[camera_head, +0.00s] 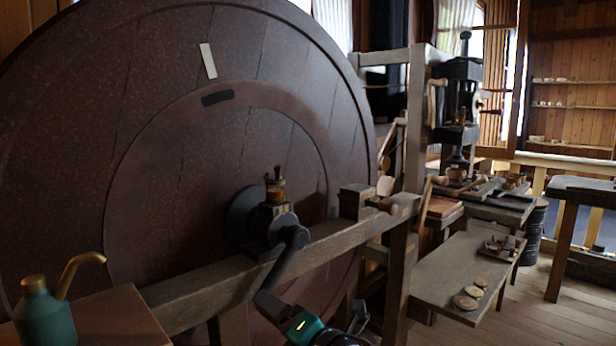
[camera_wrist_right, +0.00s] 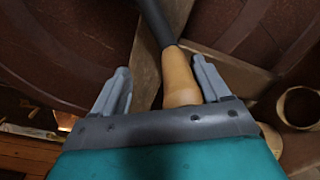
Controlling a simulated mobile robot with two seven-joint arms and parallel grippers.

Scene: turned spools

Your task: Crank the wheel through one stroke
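The big dark reddish-brown wheel (camera_head: 200,150) fills the left of the head view. It bears a pale mark (camera_head: 208,60) near its top, just above a black mark (camera_head: 217,98). A dark crank arm (camera_head: 280,268) slants down from the hub (camera_head: 262,222). My teal right gripper (camera_head: 345,325) is at the bottom edge, beside the crank's lower end. In the wrist view the crank's wooden handle (camera_wrist_right: 178,80) lies between the spread fingers of that gripper (camera_wrist_right: 160,82), closer to the right finger. A clear gap shows at the left finger. My left gripper is not in view.
A wooden beam (camera_head: 235,280) runs in front of the wheel, with a post (camera_head: 397,280) below it. A green oil can (camera_head: 45,312) stands at lower left. A low bench (camera_head: 440,275) with small pieces is at right, before a press (camera_head: 458,100). Bare floor lies beyond.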

